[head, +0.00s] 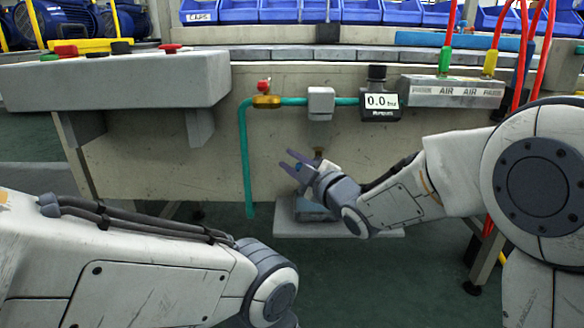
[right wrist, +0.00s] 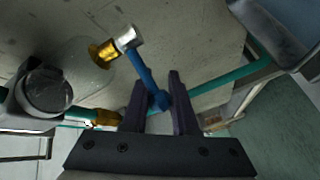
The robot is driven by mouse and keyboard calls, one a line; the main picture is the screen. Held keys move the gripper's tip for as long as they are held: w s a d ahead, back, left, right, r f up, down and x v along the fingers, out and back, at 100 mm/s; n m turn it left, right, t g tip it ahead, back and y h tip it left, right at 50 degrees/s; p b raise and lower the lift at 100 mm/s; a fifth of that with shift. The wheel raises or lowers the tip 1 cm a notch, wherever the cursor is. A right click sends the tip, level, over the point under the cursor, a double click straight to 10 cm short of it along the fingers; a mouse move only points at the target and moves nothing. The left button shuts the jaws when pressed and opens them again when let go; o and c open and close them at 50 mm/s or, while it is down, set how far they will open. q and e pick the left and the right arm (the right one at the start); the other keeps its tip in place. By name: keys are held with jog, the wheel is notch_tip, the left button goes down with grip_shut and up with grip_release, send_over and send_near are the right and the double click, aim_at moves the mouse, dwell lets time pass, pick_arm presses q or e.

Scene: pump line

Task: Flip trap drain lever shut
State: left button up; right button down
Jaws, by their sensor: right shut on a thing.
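The trap drain lever (right wrist: 143,75) is a blue handle running from a brass drain fitting with a silver end (right wrist: 117,43) in the right wrist view. My right gripper (right wrist: 156,88) is shut on the lever's rounded blue end, which sits between its two dark fingers. In the head view my right gripper (head: 287,160) is below the grey trap (head: 320,103) on the panel, and a bit of blue shows between its fingers. My left arm comes in from the lower left; its gripper is out of view.
A teal pipe (head: 246,160) with a brass valve (head: 266,101) runs left of the trap. A gauge reading 0.0 (head: 380,101) and an air manifold (head: 452,91) are to the right. A shelf (head: 340,231) lies below the gripper.

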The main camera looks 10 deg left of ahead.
jog(key=c, duration=0.7)
grip_release()
jog(key=shift+s+d, duration=0.1)
jog(key=shift+p+v, duration=2.15)
jog(key=shift+v, duration=2.95)
